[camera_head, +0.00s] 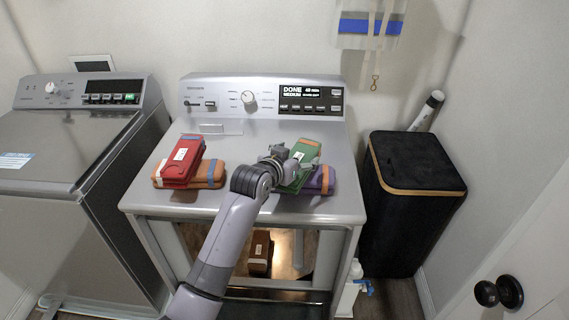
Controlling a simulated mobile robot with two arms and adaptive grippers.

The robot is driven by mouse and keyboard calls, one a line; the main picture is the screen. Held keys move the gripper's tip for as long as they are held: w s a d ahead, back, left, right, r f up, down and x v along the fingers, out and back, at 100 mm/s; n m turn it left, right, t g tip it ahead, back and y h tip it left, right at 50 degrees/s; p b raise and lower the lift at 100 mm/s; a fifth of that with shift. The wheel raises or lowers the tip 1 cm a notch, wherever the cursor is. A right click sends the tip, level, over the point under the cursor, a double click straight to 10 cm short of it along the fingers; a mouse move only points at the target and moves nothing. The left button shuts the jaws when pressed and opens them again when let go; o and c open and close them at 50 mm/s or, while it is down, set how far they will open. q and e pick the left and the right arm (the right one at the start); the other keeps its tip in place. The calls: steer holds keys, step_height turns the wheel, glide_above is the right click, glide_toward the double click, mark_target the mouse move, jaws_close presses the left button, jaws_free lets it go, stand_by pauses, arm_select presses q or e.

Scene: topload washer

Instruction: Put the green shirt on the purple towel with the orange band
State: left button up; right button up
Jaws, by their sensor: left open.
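The folded green shirt (306,151) lies on the right part of the dryer top, resting at least partly on the folded purple towel (317,183). The purple towel shows below and to the right of it, with an orange band near its right end. My left gripper (295,165) is open at the green shirt's left side and over part of it. Whether its fingers touch the shirt is hard to tell. My left wrist hides the left part of both cloths. My right gripper is not in view.
A folded red cloth (184,158) lies on an orange one (210,174) at the left of the dryer top (232,152). A brown folded item (260,250) is inside the open dryer. A washer (60,150) stands left, a black hamper (415,165) right.

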arm_select(q)
steer(key=b+v, duration=0.1)
steer(key=v, duration=0.9)
steer(key=shift+s, duration=0.3)
steer(key=shift+a+r, duration=0.1)
steer(key=shift+r, duration=0.05)
